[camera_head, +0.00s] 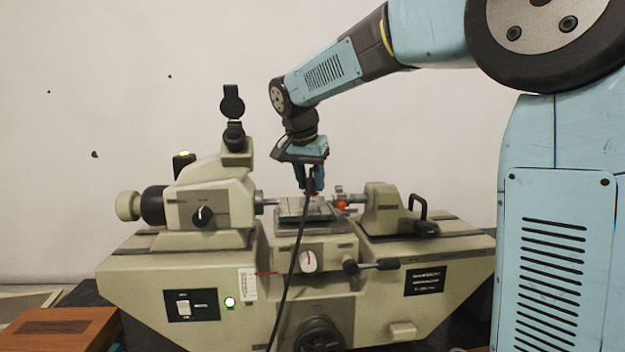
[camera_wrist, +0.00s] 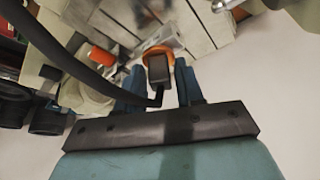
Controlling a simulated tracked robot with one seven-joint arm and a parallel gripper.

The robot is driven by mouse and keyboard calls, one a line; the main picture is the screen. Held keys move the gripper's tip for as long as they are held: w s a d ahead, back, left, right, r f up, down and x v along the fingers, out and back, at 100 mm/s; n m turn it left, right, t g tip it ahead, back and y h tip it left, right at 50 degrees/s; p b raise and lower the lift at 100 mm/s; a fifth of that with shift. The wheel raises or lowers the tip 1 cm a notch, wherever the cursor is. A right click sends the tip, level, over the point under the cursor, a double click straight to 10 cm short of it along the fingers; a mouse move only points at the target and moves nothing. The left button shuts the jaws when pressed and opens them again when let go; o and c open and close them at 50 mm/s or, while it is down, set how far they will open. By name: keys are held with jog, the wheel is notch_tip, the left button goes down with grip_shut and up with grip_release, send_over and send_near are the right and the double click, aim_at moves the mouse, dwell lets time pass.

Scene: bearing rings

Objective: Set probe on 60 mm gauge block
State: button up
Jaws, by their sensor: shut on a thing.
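My gripper (camera_head: 311,187) is low over the machine's central stage (camera_head: 298,227), pointing down. In the wrist view its two blue fingers (camera_wrist: 159,82) are shut on a dark, boxy probe (camera_wrist: 157,67). An orange round part shows around the probe's far end. A thick black cable (camera_head: 296,255) hangs from the gripper in front of the machine; it also crosses the left of the wrist view (camera_wrist: 65,55). Grey metal plates lie on the stage under the gripper. I cannot tell which piece is the 60 mm gauge block, nor whether the probe touches anything.
The measuring machine has a headstock (camera_head: 205,205) on the left and a tailstock (camera_head: 385,208) on the right, close beside the gripper. A small orange part (camera_head: 342,205) sits just right of the stage. A wooden box (camera_head: 62,328) stands at lower left.

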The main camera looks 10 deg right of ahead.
jog(key=shift+f, duration=0.15)
jog(key=o, duration=1.1)
jog(key=shift+o, duration=0.2)
jog(key=shift+r, duration=4.3)
jog(key=s+d+f+n, duration=0.2)
jog(key=s+d+f, duration=0.2)
jog(key=s, duration=0.5)
jog(key=s+d+f+n+t+y, duration=0.1)
jog(key=s+d+f+n, duration=0.1)
jog(key=s+d+f, duration=0.3)
jog(key=s+d+f+n+y, duration=0.1)
jog(key=s+d+f+n, duration=0.1)
jog(key=s+d+f, duration=0.3)
jog(key=s+f, duration=0.4)
jog(key=s, duration=0.6)
jog(key=shift+d+t, duration=0.25)
jog(key=shift+t, duration=0.05)
